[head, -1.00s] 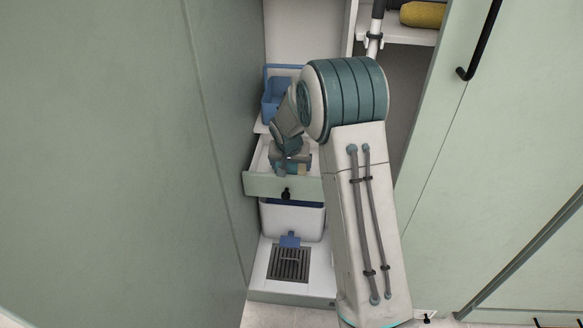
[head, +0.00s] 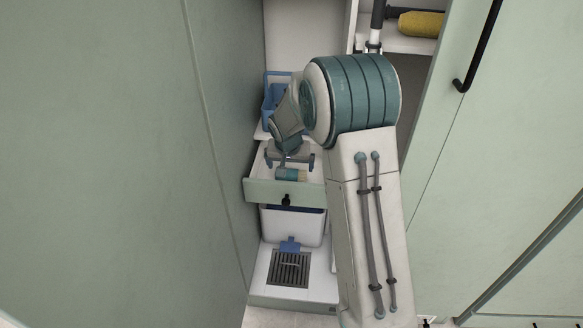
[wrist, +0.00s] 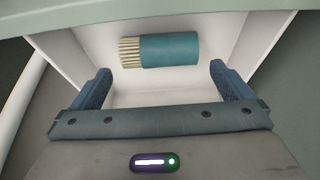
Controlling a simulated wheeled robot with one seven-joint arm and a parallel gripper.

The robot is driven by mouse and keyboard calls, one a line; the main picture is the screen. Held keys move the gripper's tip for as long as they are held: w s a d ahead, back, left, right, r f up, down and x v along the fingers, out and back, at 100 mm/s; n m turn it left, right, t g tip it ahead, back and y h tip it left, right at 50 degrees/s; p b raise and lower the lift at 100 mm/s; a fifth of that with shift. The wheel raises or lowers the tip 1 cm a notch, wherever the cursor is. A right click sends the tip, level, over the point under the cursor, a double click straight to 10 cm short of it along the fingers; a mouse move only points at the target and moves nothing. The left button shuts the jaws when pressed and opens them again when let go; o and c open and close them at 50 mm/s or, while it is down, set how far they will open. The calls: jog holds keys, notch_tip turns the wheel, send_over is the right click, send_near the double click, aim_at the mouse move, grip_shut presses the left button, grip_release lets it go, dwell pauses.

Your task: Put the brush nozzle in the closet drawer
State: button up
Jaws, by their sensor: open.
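The brush nozzle (wrist: 160,50), a teal cylinder with pale bristles at one end, lies on its side inside the open closet drawer (head: 262,188). It also shows in the head view (head: 290,174), just below my gripper. The white inside of the drawer (wrist: 228,52) surrounds it in the wrist view. My gripper (wrist: 158,88) is open, its two blue fingers wide apart, with nothing between them. It also shows over the drawer in the head view (head: 289,162). The nozzle lies beyond the fingertips and apart from them.
A blue caddy (head: 274,104) stands on the shelf behind the drawer. A white bin (head: 290,226) is below the drawer, above a dark floor grate (head: 289,268). A green panel (head: 225,110) stands close on the left. A yellow roll (head: 421,24) lies on the upper right shelf.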

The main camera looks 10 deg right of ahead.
jog(key=d+p+v, duration=0.1)
jog(key=p+v, duration=0.1)
jog(key=v, duration=0.5)
jog(key=s+r+n+g, duration=0.1)
jog(key=s+r+n, duration=0.1)
jog(key=s, duration=1.3)
jog(key=s+r+n+g+y, duration=0.1)
jog(key=s+r+g, duration=0.1)
jog(key=s, duration=1.4)
jog(key=shift+s+d+r+n, duration=0.3)
jog(key=shift+r+n, duration=0.1)
jog(key=shift+r, duration=0.25)
jog(key=shift+w, duration=0.1)
